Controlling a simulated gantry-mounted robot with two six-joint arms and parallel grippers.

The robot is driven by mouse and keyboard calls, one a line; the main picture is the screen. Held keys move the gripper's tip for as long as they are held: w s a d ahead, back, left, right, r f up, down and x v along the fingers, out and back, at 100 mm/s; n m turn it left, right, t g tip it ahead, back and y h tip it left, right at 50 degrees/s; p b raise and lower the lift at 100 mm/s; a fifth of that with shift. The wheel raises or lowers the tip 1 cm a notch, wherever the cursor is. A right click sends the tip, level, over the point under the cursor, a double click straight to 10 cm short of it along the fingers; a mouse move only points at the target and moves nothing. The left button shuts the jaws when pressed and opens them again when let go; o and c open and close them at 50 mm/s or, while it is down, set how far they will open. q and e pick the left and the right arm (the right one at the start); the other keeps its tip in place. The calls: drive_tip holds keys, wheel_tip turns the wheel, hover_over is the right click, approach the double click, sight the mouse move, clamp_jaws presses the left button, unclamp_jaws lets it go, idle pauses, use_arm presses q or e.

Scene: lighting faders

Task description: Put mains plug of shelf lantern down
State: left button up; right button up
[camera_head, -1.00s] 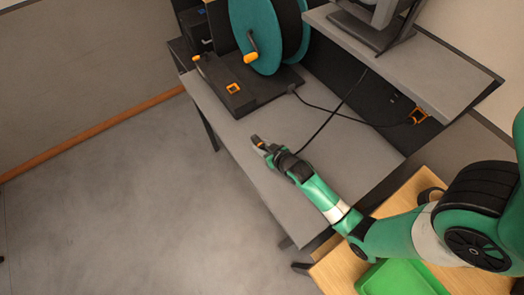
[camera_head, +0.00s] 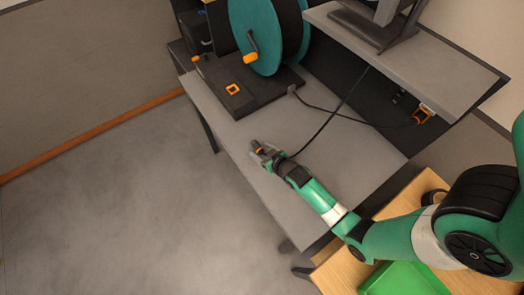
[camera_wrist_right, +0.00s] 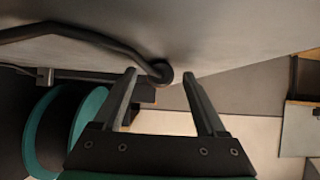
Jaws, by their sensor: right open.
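My right gripper (camera_head: 261,151) is low over the grey desk top (camera_head: 330,150), near its front edge. Its jaws (camera_wrist_right: 165,90) are open. The dark mains plug (camera_wrist_right: 160,73) shows in the right wrist view between the fingertips, at or against the desk surface, with a gap to the right finger. A black cable (camera_wrist_right: 75,30) runs left from it. In the head view the cable (camera_head: 330,117) comes down from the shelf to the gripper. A small orange and dark part shows at the fingertips. My left gripper is not in view.
A teal cable reel (camera_head: 266,35) stands on a dark base (camera_head: 230,90) at the back left of the desk. A second cable runs from the base to an orange-framed socket (camera_head: 425,113). A raised shelf (camera_head: 430,60) overhangs the desk. A green tray (camera_head: 405,280) lies at lower right.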

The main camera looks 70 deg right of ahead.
drive_tip(key=shift+s+a+r+p, duration=0.1)
drive_tip(key=shift+r+p, duration=0.2)
drive_tip(key=p+v, duration=0.3)
drive_tip(key=v, duration=0.8)
drive_tip(key=shift+s+a+r+p, duration=0.1)
drive_tip(key=shift+s+a+p, duration=0.1)
drive_tip(key=shift+s+p, duration=0.15)
drive_tip(key=shift+w, duration=0.1)
